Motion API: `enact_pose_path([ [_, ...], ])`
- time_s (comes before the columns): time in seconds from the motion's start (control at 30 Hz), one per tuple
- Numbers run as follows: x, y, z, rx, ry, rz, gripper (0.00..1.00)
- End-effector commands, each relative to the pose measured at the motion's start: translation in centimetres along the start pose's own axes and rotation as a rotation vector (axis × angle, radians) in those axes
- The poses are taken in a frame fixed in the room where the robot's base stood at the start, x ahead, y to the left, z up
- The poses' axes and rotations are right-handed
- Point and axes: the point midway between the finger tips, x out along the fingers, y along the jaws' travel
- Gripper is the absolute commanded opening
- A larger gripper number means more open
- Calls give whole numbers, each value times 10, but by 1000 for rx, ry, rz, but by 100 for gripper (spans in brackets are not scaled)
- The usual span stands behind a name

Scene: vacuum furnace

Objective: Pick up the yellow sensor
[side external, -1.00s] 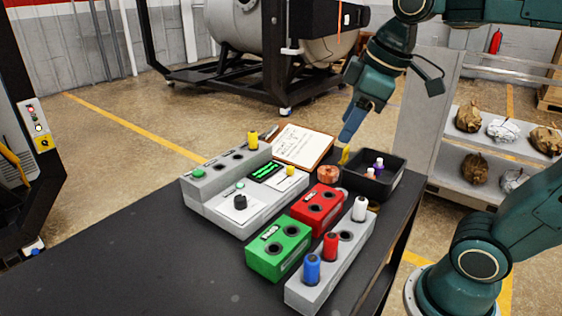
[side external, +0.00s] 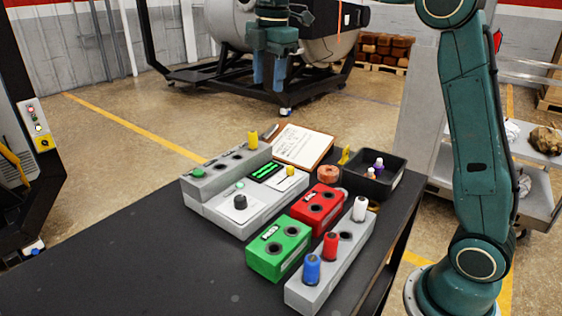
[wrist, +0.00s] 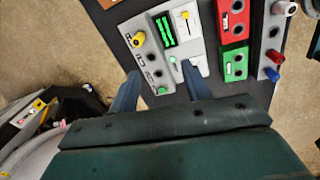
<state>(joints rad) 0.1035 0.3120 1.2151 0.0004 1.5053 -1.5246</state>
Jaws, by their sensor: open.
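The yellow sensor (side external: 253,139) is a short yellow cylinder standing upright in the far end of a long grey block (side external: 228,172). In the wrist view the sensor (wrist: 138,40) shows in the same block, beyond my left finger. My gripper (side external: 269,76) points down, well above the table, with its two blue fingers apart and nothing between them. In the wrist view the gripper (wrist: 161,69) frames the near part of the block and the panel beside it. The sensor is apart from both fingers.
A grey panel with a green display (side external: 266,170), a clipboard (side external: 303,146), red (side external: 318,207) and green (side external: 280,250) blocks, a grey rack (side external: 332,274) with blue, red and white cylinders, a copper coil (side external: 328,174) and a black bin (side external: 376,188) crowd the table. Its front left is bare.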

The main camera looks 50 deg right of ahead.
Motion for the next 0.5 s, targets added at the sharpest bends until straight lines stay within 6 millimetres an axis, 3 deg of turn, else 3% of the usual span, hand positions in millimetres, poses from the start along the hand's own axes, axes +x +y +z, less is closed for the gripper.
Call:
enact_pose_path([
  [0.2,24,40,7,-218,3,-61,48],
  [0.5,45,65,13,-395,16,-106,48],
])
